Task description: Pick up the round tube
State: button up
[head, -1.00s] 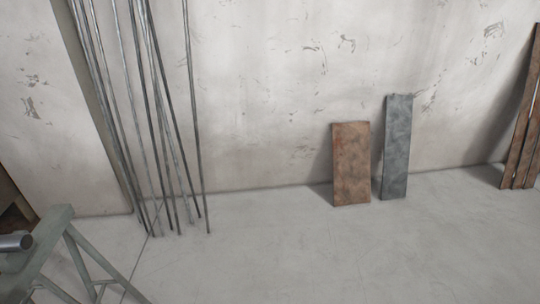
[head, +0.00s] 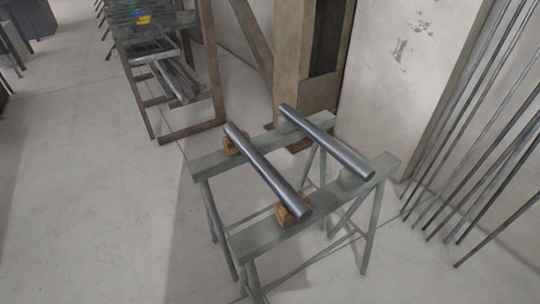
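Two round grey metal tubes lie side by side across a pair of grey-green sawhorses. The nearer round tube (head: 266,168) rests on wooden blocks, one (head: 236,140) at its far end and one (head: 292,207) at its near end. The other round tube (head: 326,141) lies to the right, on grey-green supports. The near sawhorse (head: 325,213) and the far sawhorse (head: 213,160) stand on the floor. The pictures do not tell which tube is meant. My gripper is not in view.
A rack (head: 150,60) holding metal stock stands at the upper left. Thin rods (head: 480,130) lean on the wall at the right. A wooden post (head: 293,60) stands behind the sawhorses. The floor (head: 100,200) at the left is clear.

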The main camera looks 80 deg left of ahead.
aim_at(295, 204)
jog(key=u, duration=2.45)
jog(key=j+z, duration=0.1)
jog(key=z, duration=1.25)
jog(key=i+j+z, duration=0.2)
jog(key=j, duration=1.2)
jog(key=k, duration=0.1)
